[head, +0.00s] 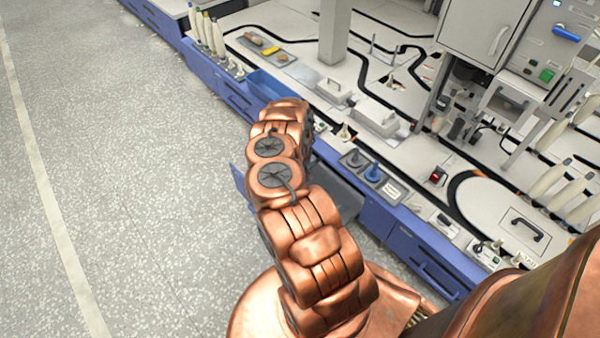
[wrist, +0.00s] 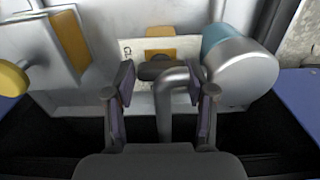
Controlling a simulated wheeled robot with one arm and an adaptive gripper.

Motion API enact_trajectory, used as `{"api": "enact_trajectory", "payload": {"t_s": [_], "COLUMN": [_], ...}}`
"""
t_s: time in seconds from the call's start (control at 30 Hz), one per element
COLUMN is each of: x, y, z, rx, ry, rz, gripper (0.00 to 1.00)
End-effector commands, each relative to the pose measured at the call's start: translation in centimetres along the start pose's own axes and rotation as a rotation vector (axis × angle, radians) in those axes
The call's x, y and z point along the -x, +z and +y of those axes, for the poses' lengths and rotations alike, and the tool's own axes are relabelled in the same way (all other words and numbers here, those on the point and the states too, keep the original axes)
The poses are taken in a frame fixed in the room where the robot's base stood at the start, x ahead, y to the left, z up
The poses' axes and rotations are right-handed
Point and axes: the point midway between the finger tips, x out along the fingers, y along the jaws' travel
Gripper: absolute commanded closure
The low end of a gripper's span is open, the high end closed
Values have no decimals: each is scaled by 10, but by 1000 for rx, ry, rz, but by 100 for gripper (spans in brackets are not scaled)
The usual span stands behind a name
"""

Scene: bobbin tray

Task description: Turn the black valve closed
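In the wrist view, my gripper (wrist: 162,92) is open, with one finger on each side of a dark grey-black handle (wrist: 162,71), which looks like the black valve. A grey bent bar (wrist: 164,115) runs down from it between the fingers. Small gaps appear to separate the fingertips from the handle; contact is not clear. A pale plate behind carries partly hidden lettering beginning "CL" (wrist: 126,50). In the head view, my arm hides the gripper. A dark knob (head: 354,158) stands beside a blue knob (head: 373,172) on the bench; I cannot tell whether it is the same valve.
In the wrist view, a grey cylinder with a blue end (wrist: 240,72) is close on the right, and a yellow knob (wrist: 12,78) is at the left. In the head view, an open drawer (head: 340,193) juts from the blue bench front. The floor (head: 130,170) at left is clear.

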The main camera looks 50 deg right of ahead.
Motion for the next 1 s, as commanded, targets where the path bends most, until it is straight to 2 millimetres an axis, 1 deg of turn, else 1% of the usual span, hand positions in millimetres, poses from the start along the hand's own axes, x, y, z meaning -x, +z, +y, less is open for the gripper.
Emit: {"api": "enact_trajectory", "payload": {"t_s": [0.03,0.17,0.83,1.0], "x": [0,1,3,2], "y": [0,0,0,0], "z": [-1,-2,-7,-8], "rx": [0,1,9,62], "ry": [-1,-3,-10,-13], "rz": [1,2,5,5], "gripper": [36,23,23,23]}}
